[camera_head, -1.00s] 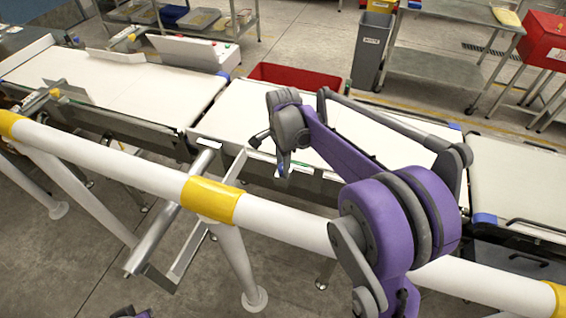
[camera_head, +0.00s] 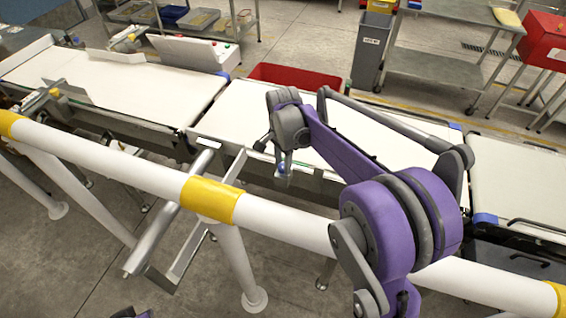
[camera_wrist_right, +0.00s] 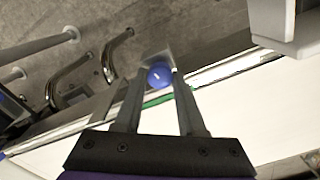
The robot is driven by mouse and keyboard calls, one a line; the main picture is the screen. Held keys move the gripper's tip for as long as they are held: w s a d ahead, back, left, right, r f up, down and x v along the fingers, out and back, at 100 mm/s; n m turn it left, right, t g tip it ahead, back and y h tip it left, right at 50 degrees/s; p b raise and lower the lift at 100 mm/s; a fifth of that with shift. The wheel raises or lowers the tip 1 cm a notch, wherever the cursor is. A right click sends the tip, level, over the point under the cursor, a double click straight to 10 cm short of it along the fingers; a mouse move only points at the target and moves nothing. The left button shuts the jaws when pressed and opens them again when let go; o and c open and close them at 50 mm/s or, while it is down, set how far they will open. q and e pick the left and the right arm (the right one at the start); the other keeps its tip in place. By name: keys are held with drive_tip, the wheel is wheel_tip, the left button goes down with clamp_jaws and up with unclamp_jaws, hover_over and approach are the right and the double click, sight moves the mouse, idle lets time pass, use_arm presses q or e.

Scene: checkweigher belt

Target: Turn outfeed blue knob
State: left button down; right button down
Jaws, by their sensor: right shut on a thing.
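The outfeed blue knob (camera_wrist_right: 160,75) is round with a small white mark and sits on a small metal plate at the side of the belt. In the head view a bit of its blue (camera_head: 281,169) shows below my right gripper (camera_head: 284,163). In the right wrist view the right gripper's two fingers (camera_wrist_right: 158,79) stand on either side of the knob, shut on it. My left gripper is not in view.
A white rail with yellow bands (camera_head: 210,199) crosses in front of the conveyor. White belts (camera_head: 235,118) run behind the knob. A red bin (camera_head: 292,76) stands beyond the belt. A grey bin (camera_head: 371,50) is farther back.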

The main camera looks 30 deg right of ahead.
sight(283, 166)
drive_tip(key=c, duration=0.5)
unclamp_jaws()
wheel_tip(283, 166, up, 11)
drive_tip(key=shift+p, duration=0.35)
drive_tip(key=shift+f, duration=0.1)
